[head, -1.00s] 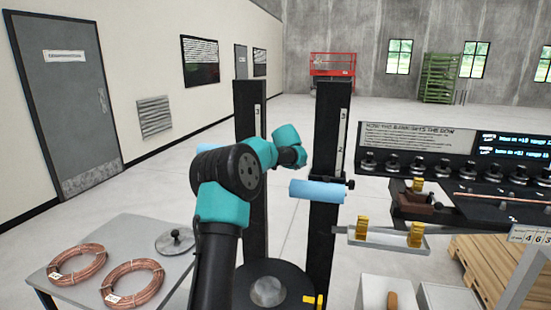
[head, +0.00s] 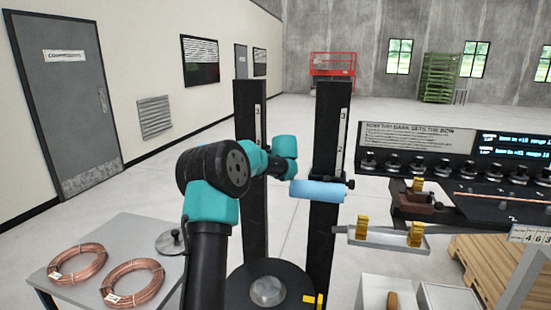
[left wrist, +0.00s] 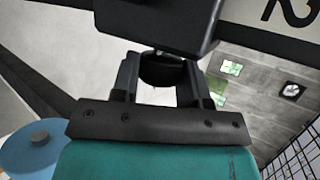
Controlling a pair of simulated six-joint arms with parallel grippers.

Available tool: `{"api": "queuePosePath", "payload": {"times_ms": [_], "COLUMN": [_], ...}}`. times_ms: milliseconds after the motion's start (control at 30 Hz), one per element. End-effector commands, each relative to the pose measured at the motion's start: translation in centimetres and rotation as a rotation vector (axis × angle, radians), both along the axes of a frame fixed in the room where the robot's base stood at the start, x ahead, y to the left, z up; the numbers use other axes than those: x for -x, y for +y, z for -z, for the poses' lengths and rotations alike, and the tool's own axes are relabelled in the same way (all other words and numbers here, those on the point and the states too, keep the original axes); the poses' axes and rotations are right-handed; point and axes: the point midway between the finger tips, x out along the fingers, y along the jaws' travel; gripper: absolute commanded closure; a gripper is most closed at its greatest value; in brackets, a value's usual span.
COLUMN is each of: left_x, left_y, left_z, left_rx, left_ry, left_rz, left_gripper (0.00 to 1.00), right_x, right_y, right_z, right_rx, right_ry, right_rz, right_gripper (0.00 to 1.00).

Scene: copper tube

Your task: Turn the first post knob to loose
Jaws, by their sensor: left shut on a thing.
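Two dark upright posts with number scales stand in the middle of the head view, a left post (head: 244,120) and a right post (head: 329,120). The right post carries a light-blue roller (head: 317,191) and a small black knob (head: 350,184). In the left wrist view, my left gripper (left wrist: 160,88) is shut on a round black knob (left wrist: 161,70) under a dark block (left wrist: 155,22). I cannot read any loose or tight mark. My right gripper is not in view.
A grey table (head: 122,231) with copper coils (head: 133,281) stands at front left. A dark round base (head: 240,290) lies below the posts. On the right are a tray (head: 385,238) with yellow holders and a black panel (head: 425,172) with several knobs.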

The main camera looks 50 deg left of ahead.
Motion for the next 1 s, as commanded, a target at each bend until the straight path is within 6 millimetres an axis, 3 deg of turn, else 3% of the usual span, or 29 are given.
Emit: {"api": "queuePosePath", "payload": {"times_ms": [1000], "left_x": [0.16], "left_y": [-0.07], "left_z": [0.2], "left_rx": [-0.182], "left_ry": [-0.287], "left_rz": [-0.001], "left_gripper": [0.83], "right_x": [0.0], "right_y": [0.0], "right_z": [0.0], "right_rx": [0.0], "right_ry": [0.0], "right_rz": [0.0], "right_gripper": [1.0]}}
